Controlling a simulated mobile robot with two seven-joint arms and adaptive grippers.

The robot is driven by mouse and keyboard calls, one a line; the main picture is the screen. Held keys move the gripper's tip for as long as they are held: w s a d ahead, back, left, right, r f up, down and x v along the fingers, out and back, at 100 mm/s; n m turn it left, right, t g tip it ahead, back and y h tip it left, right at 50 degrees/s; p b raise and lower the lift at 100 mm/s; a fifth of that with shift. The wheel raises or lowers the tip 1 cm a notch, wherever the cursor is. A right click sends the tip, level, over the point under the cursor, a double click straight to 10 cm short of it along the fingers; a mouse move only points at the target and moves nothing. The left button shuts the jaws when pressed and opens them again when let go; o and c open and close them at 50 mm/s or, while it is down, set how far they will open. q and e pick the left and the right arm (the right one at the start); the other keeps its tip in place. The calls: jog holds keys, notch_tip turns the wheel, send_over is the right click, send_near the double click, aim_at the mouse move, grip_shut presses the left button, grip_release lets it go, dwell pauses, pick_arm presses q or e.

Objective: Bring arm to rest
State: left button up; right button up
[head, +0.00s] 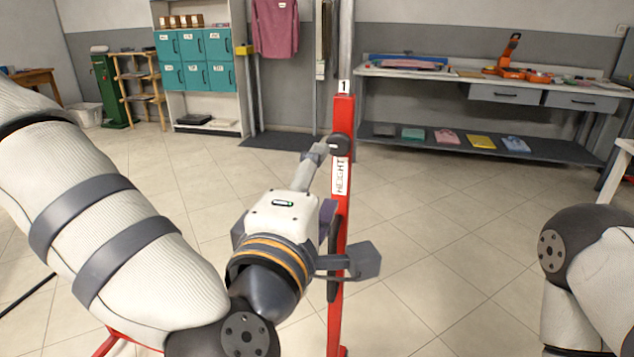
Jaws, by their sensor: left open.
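My left arm comes in from the left, and its gripper (350,238) is in the middle of the head view. The gripper is open, with dark fingers spread near a red upright post (343,110). The post carries a "1" tag at its top and a "HEIGHT" label. A black knob (339,145) sits on the post above the gripper, and a grey rod (308,172) runs between the knob and the gripper's housing. I cannot tell whether the gripper touches the post. My right arm shows at the right edge; its gripper is out of view.
A long workbench (420,71) with a lower shelf of folded clothes stands at the back right. Teal lockers (195,46) and a wooden shelf (140,88) stand at the back left. A pink garment (275,28) hangs between. The tiled floor (440,220) right of the post is clear.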

pick_arm(q)
jog(key=s+a+f+m+g, duration=0.1)
jog(key=s+f+m+g, duration=0.2)
jog(key=f, duration=0.6)
jog(key=s+a+f+m+g, duration=0.1)
jog(key=s+f+m+g, duration=0.2)
jog(key=f, duration=0.6)
jog(key=s+a+f+m+g, duration=0.1)
jog(key=s+f+m+g, duration=0.2)
jog(key=f, duration=0.7)
jog(key=s+a+f+m+g+y, duration=0.1)
jog(key=s+a+f+m+g, duration=0.1)
jog(key=s, duration=0.5)
jog(key=s+a+f+m+g+y, duration=0.1)
jog(key=s+a+f+m+g, duration=0.1)
jog(key=s+a+f+g, duration=0.2)
jog(key=s+a+f+m+g+y, duration=0.1)
jog(key=s+a+f+g, duration=0.3)
jog(key=s+a+f, duration=0.4)
jog(key=s+a+m, duration=0.1)
jog(key=s+a, duration=0.1)
jog(key=s, duration=0.2)
jog(key=shift+a, duration=0.35)
